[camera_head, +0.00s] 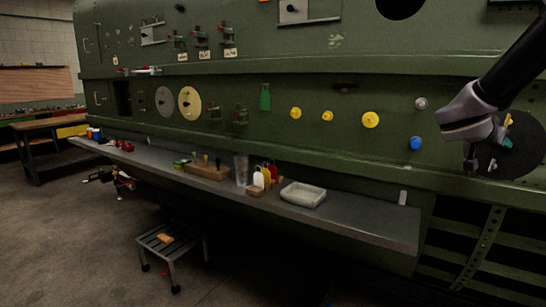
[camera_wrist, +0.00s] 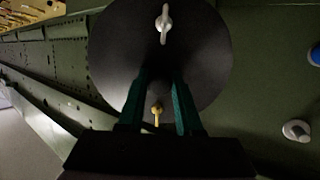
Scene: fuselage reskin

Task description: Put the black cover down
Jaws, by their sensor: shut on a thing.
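The black cover (camera_head: 518,153) is a round dark disc at the far right, in front of the green fuselage side. In the wrist view the black cover (camera_wrist: 115,50) fills the upper middle, with a grey wing knob (camera_wrist: 163,24) near its top and a yellow knob (camera_wrist: 157,112) lower down. My gripper (camera_head: 500,131) is at the cover's left part. In the wrist view my gripper (camera_wrist: 163,80) has its two green fingers against the cover's face, shut on a part too dark to make out. I cannot tell whether the cover touches the skin.
A long grey shelf (camera_head: 358,212) runs along the fuselage, with a pale tray (camera_head: 303,195), bottles (camera_head: 259,179) and a wooden block (camera_head: 206,172) on it. The shelf's right end is bare. Yellow knobs (camera_head: 371,120) and a blue knob (camera_head: 415,143) stick out nearby. A step stool (camera_head: 171,239) stands below.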

